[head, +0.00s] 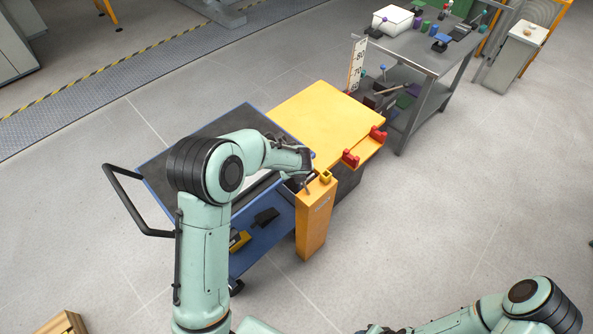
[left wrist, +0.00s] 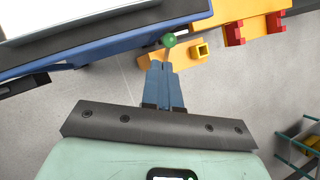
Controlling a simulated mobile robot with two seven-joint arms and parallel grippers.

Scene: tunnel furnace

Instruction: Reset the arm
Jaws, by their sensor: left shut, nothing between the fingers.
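My left arm reaches in from the lower left in the head view, bent at the elbow. Its gripper (head: 308,184) is above the edge of the blue cart, beside the top of the orange post (head: 315,215). In the left wrist view the two fingers (left wrist: 164,72) are together and empty. A green ball (left wrist: 169,40) shows just beyond the fingertips; whether they touch it cannot be told. My right arm shows at the lower right of the head view, low and folded. A dark part at its end is cut by the bottom edge, so its fingers cannot be made out.
The blue cart (head: 143,170) with a black handle stands under my left forearm. A yellow table (head: 320,115) with red brackets (head: 350,159) adjoins it. A yellow square socket (head: 325,177) sits on the post. A grey workbench (head: 425,55) stands behind.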

